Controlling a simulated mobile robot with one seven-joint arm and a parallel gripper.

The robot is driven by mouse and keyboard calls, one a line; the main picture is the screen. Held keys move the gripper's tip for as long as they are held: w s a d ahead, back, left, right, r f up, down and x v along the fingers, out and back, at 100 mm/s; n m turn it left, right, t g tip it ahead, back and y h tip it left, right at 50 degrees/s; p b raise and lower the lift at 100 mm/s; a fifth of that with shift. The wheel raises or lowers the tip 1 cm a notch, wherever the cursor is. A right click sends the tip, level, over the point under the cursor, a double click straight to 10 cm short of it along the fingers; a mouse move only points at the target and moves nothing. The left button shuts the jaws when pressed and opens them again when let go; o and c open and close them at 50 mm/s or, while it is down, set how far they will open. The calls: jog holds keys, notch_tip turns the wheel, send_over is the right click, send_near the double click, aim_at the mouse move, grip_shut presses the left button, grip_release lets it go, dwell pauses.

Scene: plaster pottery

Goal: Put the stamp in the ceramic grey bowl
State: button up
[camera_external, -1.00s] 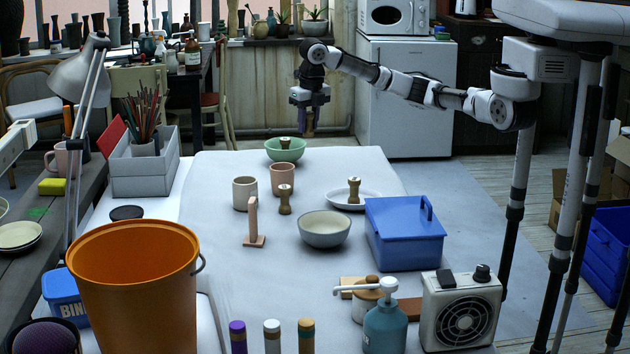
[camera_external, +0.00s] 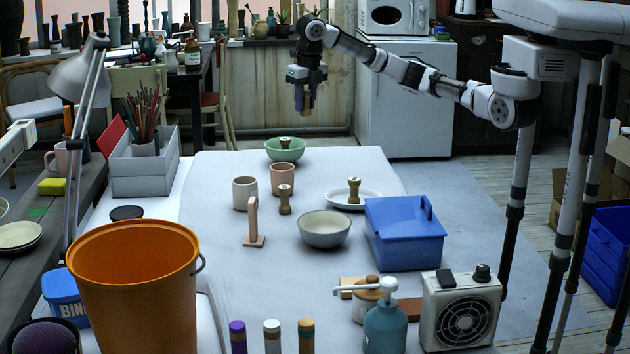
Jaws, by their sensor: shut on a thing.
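My gripper (camera_external: 305,106) hangs fingers down in the air, beyond the far edge of the table in the picture. It is shut on a small tan-brown thing (camera_external: 304,97), partly hidden by the fingers; I cannot tell what it is. The grey bowl (camera_external: 324,239) with a cream inside stands mid-table and looks empty. One wooden stamp (camera_external: 285,201) stands on the table, left of and behind this bowl. A similar stamp (camera_external: 354,190) stands on the white plate (camera_external: 372,199). Another similar piece (camera_external: 285,142) is in the green bowl (camera_external: 272,152).
A beige cup (camera_external: 245,194) and a pink cup (camera_external: 282,179) stand behind the grey bowl. A blue lidded box (camera_external: 405,250) is close on its right, a wooden stand (camera_external: 254,222) on its left. An orange bucket (camera_external: 137,300) rises at front left.

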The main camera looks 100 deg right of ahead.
jog(key=w+a+f+n+p, duration=0.1)
jog(key=w+a+n+p, duration=0.15)
jog(key=a, duration=0.75)
jog(key=w+a+f+n+p, duration=0.1)
jog(key=a+n+p, duration=0.15)
jog(key=a, duration=0.75)
jog(key=n+y+p, duration=0.1)
jog(key=n+p, duration=0.4)
send_near(323, 212)
jog(key=w+a+r, duration=0.1)
jog(key=a+r, duration=0.2)
jog(key=a, duration=0.3)
jog(key=shift+t, duration=0.3)
jog(key=f+b, duration=0.5)
jog(key=f, duration=0.2)
jog(key=f+b, duration=0.3)
jog(key=shift+w+d+f+b, duration=0.1)
jog(key=shift+d+f+b, duration=0.2)
jog(key=shift+f, duration=0.05)
jog(key=o, duration=1)
jog(key=shift+r, duration=0.1)
